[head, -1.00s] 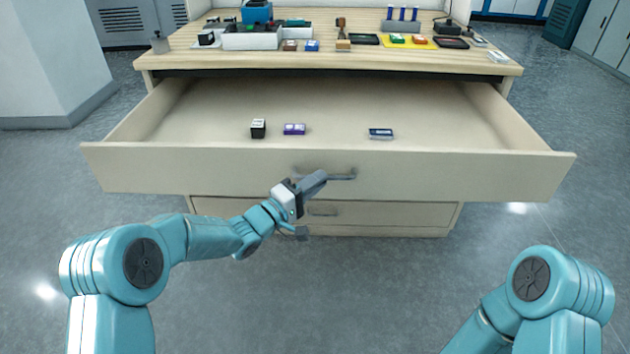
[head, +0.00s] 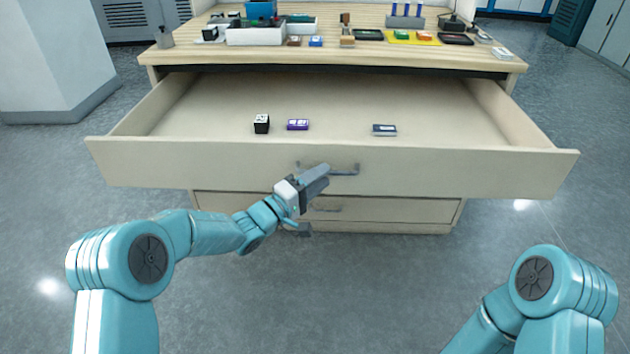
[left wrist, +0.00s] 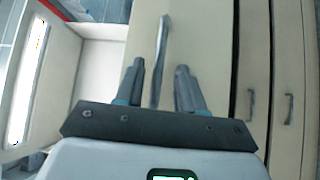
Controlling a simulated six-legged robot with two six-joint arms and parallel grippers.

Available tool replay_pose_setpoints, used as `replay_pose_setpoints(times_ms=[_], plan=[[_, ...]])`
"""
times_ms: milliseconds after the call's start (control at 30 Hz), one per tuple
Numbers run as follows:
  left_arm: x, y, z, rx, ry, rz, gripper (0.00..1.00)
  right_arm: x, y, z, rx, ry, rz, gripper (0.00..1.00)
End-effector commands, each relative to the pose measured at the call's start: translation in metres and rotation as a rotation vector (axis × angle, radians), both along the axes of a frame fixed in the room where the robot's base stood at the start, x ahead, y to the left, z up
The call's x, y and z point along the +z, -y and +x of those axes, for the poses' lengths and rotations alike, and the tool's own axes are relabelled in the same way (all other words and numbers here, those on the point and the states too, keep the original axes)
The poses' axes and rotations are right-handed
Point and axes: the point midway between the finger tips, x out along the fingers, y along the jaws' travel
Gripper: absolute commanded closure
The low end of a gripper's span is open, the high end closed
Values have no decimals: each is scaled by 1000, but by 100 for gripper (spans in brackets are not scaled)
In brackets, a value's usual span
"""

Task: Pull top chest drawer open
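The top chest drawer (head: 230,167) is pulled well out from under the wooden top, and its inside shows. Its grey bar handle (head: 345,171) is on the middle of the front. My left gripper (head: 310,202) is at the left part of this handle. In the left wrist view, the handle (left wrist: 163,50) runs between the two separated fingers of the left gripper (left wrist: 161,88), with gaps on both sides. The fingers are open around it, not clamped. My right gripper is out of view; only part of that arm shows at lower right.
In the drawer lie a black-and-white box (head: 261,124), a purple box (head: 297,125) and a dark flat box (head: 384,130). A closed lower drawer (head: 400,210) is beneath. The worktop (head: 200,60) carries a white tray (head: 255,36) and several small items. Floor in front is clear.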

Motion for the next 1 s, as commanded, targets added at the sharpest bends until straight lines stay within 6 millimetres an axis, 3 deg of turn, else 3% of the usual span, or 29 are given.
replay_pose_setpoints(times_ms=[167, 700, 1000], plan=[[0, -12, -11, 4, -1, -1, 62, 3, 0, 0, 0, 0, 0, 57], [-18, -103, -99, 4, -4, 0, 62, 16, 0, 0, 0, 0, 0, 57], [-21, -116, -113, -1, -1, 2, 62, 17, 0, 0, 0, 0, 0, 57]])
